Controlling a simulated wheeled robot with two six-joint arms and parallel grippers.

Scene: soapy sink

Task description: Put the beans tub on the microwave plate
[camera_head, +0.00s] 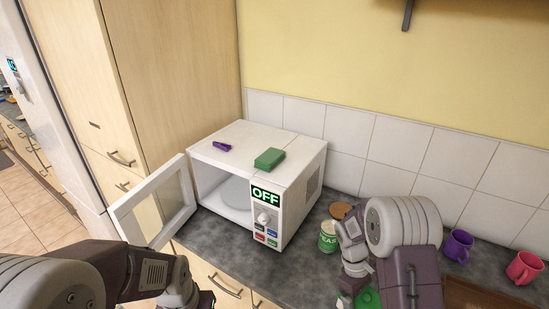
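The white microwave (285,167) stands on the counter with its door (155,209) swung open to the left. Its pale round plate (236,192) shows inside, with nothing seen on it. No tub that I can read as beans is in view. A pale can with a green label (328,238), seemingly ending in "EAS", stands right of the microwave. A green item (367,298) at the bottom edge is mostly hidden by my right arm. My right gripper (350,287) points down beside it; its fingers are unclear. My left gripper (205,299) is low, in front of the microwave, its fingers unclear.
A green sponge-like block (269,158) and a purple item (222,146) lie on the microwave. A round brown item (341,210) is behind the can. A purple mug (457,246) and a pink mug (523,267) stand at right. Some counter (303,265) before the can is clear.

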